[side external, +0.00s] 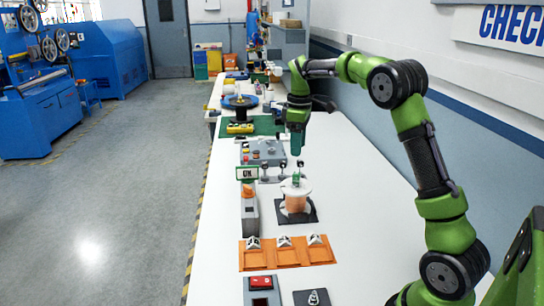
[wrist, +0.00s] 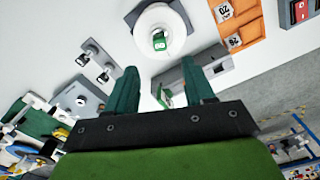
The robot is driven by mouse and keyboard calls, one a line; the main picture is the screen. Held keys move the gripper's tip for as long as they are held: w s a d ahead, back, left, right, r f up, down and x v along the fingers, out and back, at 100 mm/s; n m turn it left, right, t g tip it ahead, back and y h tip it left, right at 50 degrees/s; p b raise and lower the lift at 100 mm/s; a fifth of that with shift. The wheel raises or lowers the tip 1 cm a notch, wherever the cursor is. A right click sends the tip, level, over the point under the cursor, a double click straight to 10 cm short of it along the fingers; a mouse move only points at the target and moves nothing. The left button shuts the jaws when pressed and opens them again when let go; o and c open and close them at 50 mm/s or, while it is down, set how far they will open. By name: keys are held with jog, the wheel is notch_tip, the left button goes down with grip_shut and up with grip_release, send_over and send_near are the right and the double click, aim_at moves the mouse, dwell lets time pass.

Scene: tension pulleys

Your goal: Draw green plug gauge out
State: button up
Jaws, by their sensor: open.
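The green plug gauge (side external: 296,179) stands upright in the top of a white-topped round spool (side external: 297,190), which rests on a dark square base (side external: 311,216). In the wrist view the gauge's green end (wrist: 159,41) shows in the middle of the white disc (wrist: 174,22), beyond the fingertips. How deep the gauge sits is hidden. My gripper (side external: 296,148) points down above the gauge, with a gap between them. In the wrist view its two green fingers (wrist: 160,82) are apart with nothing held between them.
A green-framed OK sign (side external: 247,173) on a grey box stands left of the spool. An orange tray (side external: 287,253) with white pieces lies nearer. Grey fixtures with small black-topped posts (side external: 265,168) stand behind. The white bench (side external: 350,205) is clear to the right.

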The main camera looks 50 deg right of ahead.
aim_at(297, 173)
notch_tip(297, 173, down, 11)
jog(key=shift+r, duration=0.1)
dwell(0.4)
grip_shut()
jog(key=shift+r, duration=1.65)
dwell(0.5)
jog(key=shift+r, duration=1.95)
